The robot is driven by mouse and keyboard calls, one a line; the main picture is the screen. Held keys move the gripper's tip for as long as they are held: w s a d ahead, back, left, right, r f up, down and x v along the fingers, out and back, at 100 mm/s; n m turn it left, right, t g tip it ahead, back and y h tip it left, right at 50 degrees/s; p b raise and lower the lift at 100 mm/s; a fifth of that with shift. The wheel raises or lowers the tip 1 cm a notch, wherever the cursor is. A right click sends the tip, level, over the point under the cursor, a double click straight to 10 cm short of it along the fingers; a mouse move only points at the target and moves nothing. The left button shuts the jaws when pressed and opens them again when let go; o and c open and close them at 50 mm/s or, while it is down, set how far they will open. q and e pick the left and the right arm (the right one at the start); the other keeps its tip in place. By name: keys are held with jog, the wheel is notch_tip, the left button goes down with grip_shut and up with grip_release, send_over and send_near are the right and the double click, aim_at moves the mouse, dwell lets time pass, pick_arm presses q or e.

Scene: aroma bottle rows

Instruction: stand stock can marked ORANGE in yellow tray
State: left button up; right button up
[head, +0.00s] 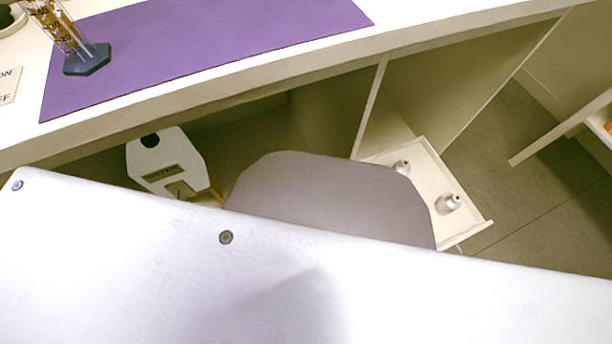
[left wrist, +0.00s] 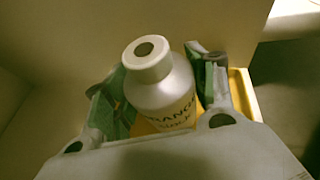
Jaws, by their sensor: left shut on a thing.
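In the left wrist view, the stock can (left wrist: 160,92) is a white bottle-shaped can with a round neck and a dark hole in its top. Its label is partly cut off and reads "RANGE" with a second line below. My left gripper (left wrist: 163,84) is shut on it, with a green-padded finger on each side. The yellow tray (left wrist: 241,88) shows behind and below the can; I cannot tell whether the can's base touches it, as the base is hidden. In the head view my left gripper is hidden, and my right gripper is in neither view.
The head view shows a white table edge with a purple mat (head: 200,45) and a graduated cylinder (head: 88,60). Below are a white labelled container (head: 166,160) and an open drawer (head: 436,170) with two small silver-topped bottles. My own pale body parts cover the foreground.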

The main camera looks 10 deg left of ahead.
pick_arm(q)
jog(key=shift+f, duration=0.15)
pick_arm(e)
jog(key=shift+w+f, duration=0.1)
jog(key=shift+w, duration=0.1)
pick_arm(q)
jog(key=shift+f, duration=0.1)
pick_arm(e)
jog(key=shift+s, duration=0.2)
pick_arm(q)
jog(key=o, duration=1.3)
jog(key=shift+f, duration=0.1)
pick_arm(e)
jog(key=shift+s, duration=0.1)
pick_arm(q)
jog(key=shift+o, duration=0.2)
jog(key=shift+s+a+r, duration=0.1)
jog(key=shift+s+r, duration=0.05)
jog(key=shift+r, duration=0.05)
jog(key=p+v, duration=0.4)
jog(key=v, duration=0.7)
jog(key=shift+s+a+r, duration=0.15)
jog(key=shift+s+a, duration=0.05)
jog(key=shift+s, duration=0.05)
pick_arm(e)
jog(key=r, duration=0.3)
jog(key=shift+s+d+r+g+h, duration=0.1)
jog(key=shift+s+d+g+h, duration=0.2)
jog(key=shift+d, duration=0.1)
